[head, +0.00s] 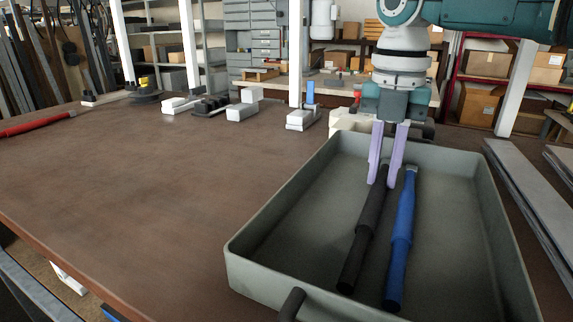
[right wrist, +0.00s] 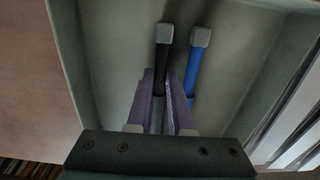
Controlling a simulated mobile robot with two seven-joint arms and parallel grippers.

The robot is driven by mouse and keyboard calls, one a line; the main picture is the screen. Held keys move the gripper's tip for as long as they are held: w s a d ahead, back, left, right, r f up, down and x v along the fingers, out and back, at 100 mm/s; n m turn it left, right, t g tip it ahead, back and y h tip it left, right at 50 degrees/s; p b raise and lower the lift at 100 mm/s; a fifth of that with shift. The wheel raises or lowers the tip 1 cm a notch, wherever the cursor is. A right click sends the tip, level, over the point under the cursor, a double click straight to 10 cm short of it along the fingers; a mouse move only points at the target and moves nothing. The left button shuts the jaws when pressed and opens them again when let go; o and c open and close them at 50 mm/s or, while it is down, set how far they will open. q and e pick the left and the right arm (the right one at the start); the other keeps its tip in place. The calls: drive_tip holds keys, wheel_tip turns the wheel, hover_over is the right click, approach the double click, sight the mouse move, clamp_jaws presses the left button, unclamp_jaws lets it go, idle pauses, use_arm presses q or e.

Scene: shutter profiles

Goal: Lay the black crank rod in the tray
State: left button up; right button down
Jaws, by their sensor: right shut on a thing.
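The black crank rod (head: 367,235) is inside the grey tray (head: 255,240), slanting along its length, with its far end between my right fingers. My right gripper (head: 381,184), with pale purple fingers, points down into the tray and is shut on the black rod. In the right wrist view the rod (right wrist: 163,55) runs between the fingers (right wrist: 163,78), its squared grey end beyond them. I cannot tell whether the rod fully rests on the tray floor. My left gripper is not in view.
A blue rod (head: 402,235) lies in the tray close to the black rod's right. A red rod (head: 35,124) lies at the table's far left. White profile pieces (head: 243,108) stand along the back. Grey metal strips (head: 535,195) lie right of the tray. The brown table (head: 150,180) left of it is clear.

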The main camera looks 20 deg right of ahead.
drive_tip(key=shift+f, duration=0.1)
drive_tip(key=c, duration=1.1)
unclamp_jaws()
wheel_tip(320, 180, up, 12)
drive_tip(key=shift+r, duration=0.15)
